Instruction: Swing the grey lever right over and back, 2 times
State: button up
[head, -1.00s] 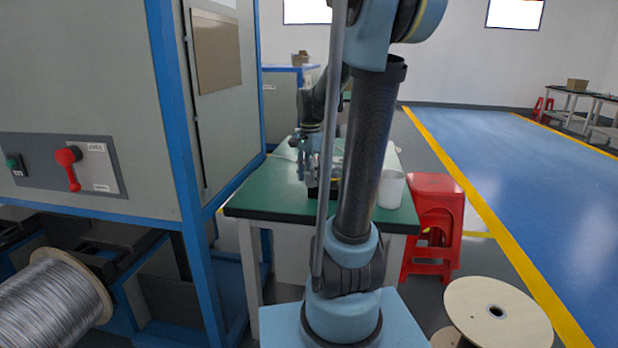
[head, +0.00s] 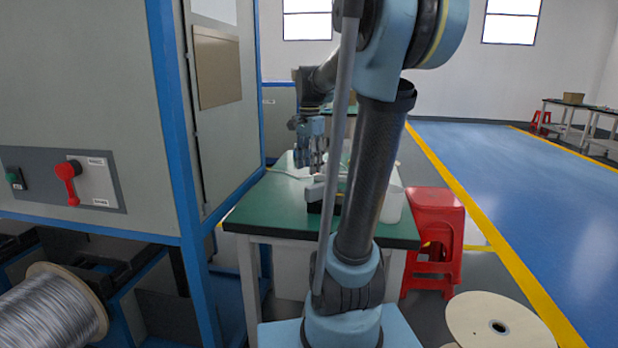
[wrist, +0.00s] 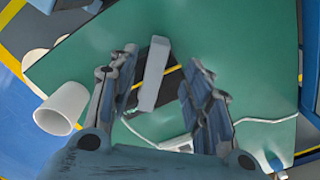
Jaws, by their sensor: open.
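The grey lever (wrist: 151,82) is a flat, light grey bar on a dark base with yellow stripes. In the wrist view it stands between my gripper's two fingers, nearer the left one, with a gap on the right. In the head view the lever (head: 313,191) shows as a pale end on the black box (head: 314,207) on the green table, partly hidden by my arm. My gripper (head: 310,165) is above it, pointing down. In the wrist view my gripper (wrist: 160,62) is open, its fingers spread, and I see no grip on the lever.
A white cup (head: 392,205) stands on the green table (head: 262,207), right of the box; it also shows in the wrist view (wrist: 62,108). A white cable (wrist: 262,121) lies on the tabletop. Red stools (head: 436,205) stand right of the table. A tall machine (head: 85,120) rises at left.

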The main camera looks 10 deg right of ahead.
jog(key=shift+r, duration=1.1)
